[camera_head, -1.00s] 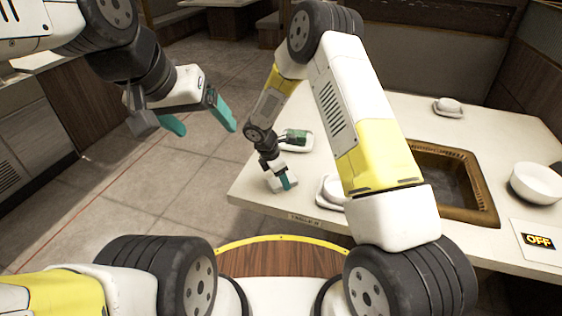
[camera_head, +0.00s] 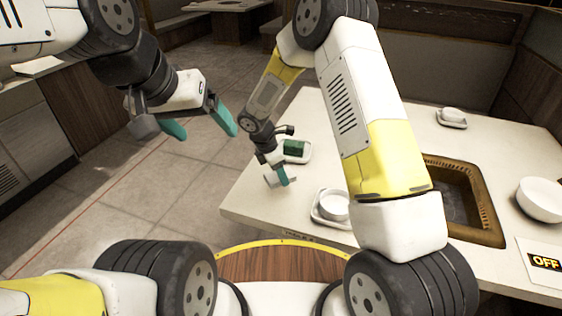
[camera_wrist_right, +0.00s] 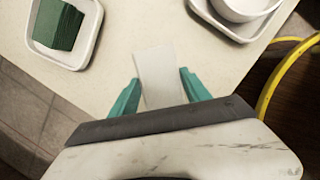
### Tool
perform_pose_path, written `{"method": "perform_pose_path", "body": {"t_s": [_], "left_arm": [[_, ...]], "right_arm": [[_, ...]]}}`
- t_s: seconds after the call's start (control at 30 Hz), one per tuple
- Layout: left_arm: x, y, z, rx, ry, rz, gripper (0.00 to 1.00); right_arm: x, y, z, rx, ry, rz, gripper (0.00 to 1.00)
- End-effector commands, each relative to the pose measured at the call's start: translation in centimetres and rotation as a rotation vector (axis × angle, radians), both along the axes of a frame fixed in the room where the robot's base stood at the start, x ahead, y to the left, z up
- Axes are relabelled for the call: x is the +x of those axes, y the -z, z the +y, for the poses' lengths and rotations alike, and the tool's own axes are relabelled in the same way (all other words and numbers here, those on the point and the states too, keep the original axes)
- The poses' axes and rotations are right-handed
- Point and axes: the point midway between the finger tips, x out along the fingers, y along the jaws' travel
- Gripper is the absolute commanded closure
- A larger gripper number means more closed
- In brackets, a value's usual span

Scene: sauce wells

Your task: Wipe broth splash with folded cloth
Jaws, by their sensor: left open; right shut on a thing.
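My right gripper (camera_wrist_right: 160,93) is shut on a pale folded cloth (camera_wrist_right: 157,72), which sticks out flat between the two teal fingers in the right wrist view. In the head view the right gripper (camera_head: 281,177) is low at the table's (camera_head: 240,205) near left part, between a green block's tray and a bowl. I cannot tell whether the cloth touches the tabletop. My left gripper (camera_head: 204,127) is open and empty, up over the floor left of the table. I cannot make out a broth splash in either view.
A white tray (camera_wrist_right: 88,50) with a green block (camera_wrist_right: 58,24) lies beyond my right gripper. A white bowl (camera_head: 335,205) on a saucer stands to its right. My right arm partly covers the sunken brown grill (camera_head: 480,195). A larger bowl (camera_head: 541,198) and an OFF sign (camera_head: 545,262) are at right.

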Motion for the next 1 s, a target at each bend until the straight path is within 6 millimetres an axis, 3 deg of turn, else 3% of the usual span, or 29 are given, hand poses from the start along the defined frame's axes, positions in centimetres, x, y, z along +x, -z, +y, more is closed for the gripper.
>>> {"method": "perform_pose_path", "body": {"t_s": [0.33,0.87,1.0], "left_arm": [[0.0,0.0,0.0,0.0,0.0,0.0,0.18],[0.0,0.0,0.0,0.0,0.0,0.0,0.18],[0.0,0.0,0.0,0.0,0.0,0.0,0.18]], "right_arm": [[-0.8,-2.6,0.6,0.0,0.003,0.0,0.89],[-0.8,-2.6,0.5,0.0,0.007,0.001,0.89],[-0.9,-2.7,-0.8,0.001,0.113,0.001,0.89]]}}
